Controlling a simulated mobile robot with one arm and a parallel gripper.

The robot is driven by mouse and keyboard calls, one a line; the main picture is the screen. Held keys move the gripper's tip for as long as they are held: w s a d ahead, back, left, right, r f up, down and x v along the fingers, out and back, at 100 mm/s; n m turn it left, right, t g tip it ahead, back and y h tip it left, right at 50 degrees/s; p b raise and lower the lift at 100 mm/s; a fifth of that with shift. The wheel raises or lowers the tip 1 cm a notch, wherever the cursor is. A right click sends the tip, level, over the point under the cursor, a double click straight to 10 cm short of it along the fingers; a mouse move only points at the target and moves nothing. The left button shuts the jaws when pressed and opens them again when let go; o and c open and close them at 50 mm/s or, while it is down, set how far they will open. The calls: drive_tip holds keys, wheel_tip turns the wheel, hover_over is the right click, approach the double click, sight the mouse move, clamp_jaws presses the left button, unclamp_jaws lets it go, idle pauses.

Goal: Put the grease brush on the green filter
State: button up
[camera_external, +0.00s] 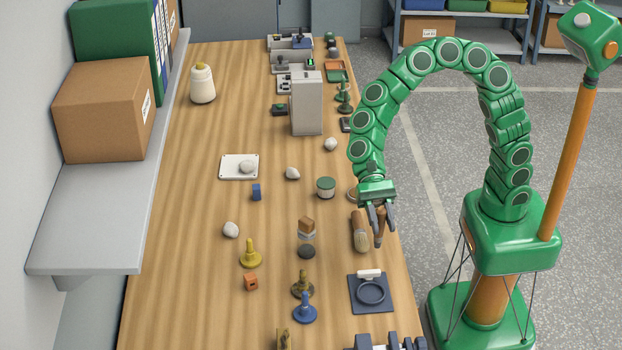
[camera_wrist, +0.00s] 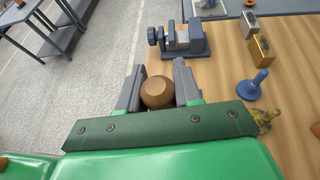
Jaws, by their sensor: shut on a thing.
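My gripper (camera_external: 380,228) points down near the table's right edge, its fingers closed on a brown rounded thing that looks like the grease brush (camera_external: 380,222). In the wrist view the brush (camera_wrist: 157,92) shows as a brown round end between both fingers of my gripper (camera_wrist: 156,85); the rest of it is hidden. The green filter (camera_external: 326,187), a short pale cylinder with a green top, stands upright on the table to the left of and farther back than my gripper. Nothing lies on its top.
A brown wooden thing (camera_external: 360,232) is just left of my gripper. A dark blue pad with a ring (camera_external: 371,292) lies in front. A tall grey box (camera_external: 306,103) stands farther back.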

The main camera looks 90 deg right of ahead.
drive_tip(key=shift+s+d+r, duration=0.15)
drive_tip(key=shift+s+r, duration=0.05)
drive_tip(key=shift+s, duration=0.05)
drive_tip(key=shift+d, duration=0.1)
drive_tip(key=s+d+r+m+t+h, duration=0.1)
drive_tip(key=d+r+m+t, duration=0.25)
drive_tip(key=d, duration=1.45)
drive_tip(key=s+d+r+m+t+h, duration=0.15)
drive_tip(key=d+m+t, duration=0.3)
drive_tip(key=d, duration=1.25)
drive_tip(key=w+d+f, duration=0.2)
drive_tip(key=w+f, duration=1)
drive_tip(key=w, duration=0.2)
drive_tip(key=shift+f+n, duration=0.4)
drive_tip(key=shift+d+f+y, duration=0.1)
drive_tip(key=shift+f+y, duration=0.05)
drive_tip(key=shift+y, duration=0.2)
